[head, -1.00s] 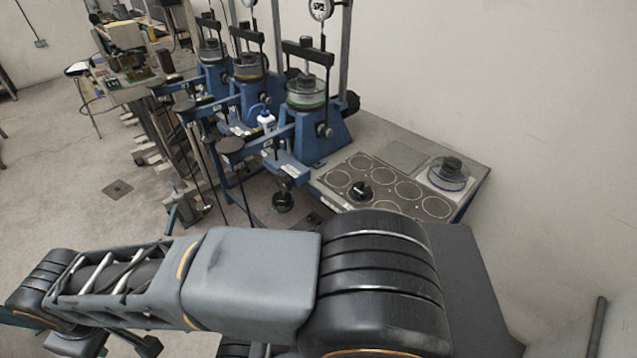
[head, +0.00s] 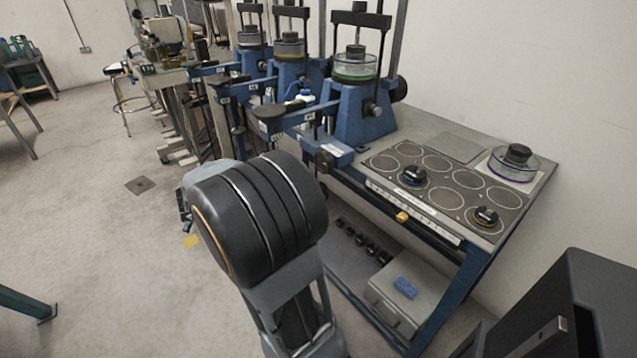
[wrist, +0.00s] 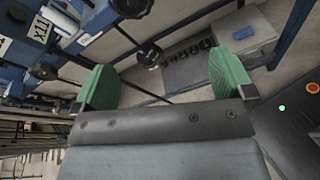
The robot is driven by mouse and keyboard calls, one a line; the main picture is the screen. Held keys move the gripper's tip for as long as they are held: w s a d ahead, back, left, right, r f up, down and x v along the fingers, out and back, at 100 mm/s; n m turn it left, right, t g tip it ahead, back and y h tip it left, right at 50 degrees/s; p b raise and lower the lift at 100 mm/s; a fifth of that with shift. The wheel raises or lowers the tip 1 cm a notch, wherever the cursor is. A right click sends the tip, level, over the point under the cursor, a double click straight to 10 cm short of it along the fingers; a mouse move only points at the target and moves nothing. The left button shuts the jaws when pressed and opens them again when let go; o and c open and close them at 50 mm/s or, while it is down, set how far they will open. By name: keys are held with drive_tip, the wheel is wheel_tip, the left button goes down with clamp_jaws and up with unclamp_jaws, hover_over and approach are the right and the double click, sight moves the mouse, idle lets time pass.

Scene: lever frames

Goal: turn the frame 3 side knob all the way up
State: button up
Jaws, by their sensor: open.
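Three blue lever frames stand in a row in the head view: a near one (head: 360,122), a middle one (head: 291,95) and a far one (head: 250,65). I cannot read which is frame 3. The near frame has a black side knob (head: 399,89) on its right and a smaller knob (head: 376,110) on its front. In the wrist view my gripper (wrist: 165,76) is open and empty, its green pads wide apart. A black round knob (wrist: 149,55) shows beyond and between the pads, not touching them. My gripper is hidden in the head view.
The bench top (head: 455,145) carries a ringed panel with black weights and a glass dish (head: 513,163). A grey box (head: 398,290) sits on the shelf below. Lever arms stick out leftward from the frames. The floor (head: 110,250) at left is open.

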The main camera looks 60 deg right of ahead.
sight(321, 161)
drive_tip(key=d+h+b, duration=0.1)
drive_tip(key=d, duration=0.4)
drive_tip(key=s+d+f+n+h+b, duration=0.1)
drive_tip(key=d, duration=0.5)
drive_tip(key=s+d+n+h+b, duration=0.1)
drive_tip(key=d, duration=0.4)
drive_tip(key=shift+s+d+f+g+b, duration=0.1)
drive_tip(key=shift+d+f+g+b, duration=0.05)
drive_tip(key=shift+d+g+b, duration=0.2)
drive_tip(key=c, duration=0.9)
drive_tip(key=shift+f, duration=0.1)
drive_tip(key=shift+c, duration=0.2)
drive_tip(key=o, duration=0.9)
drive_tip(key=shift+o, duration=0.2)
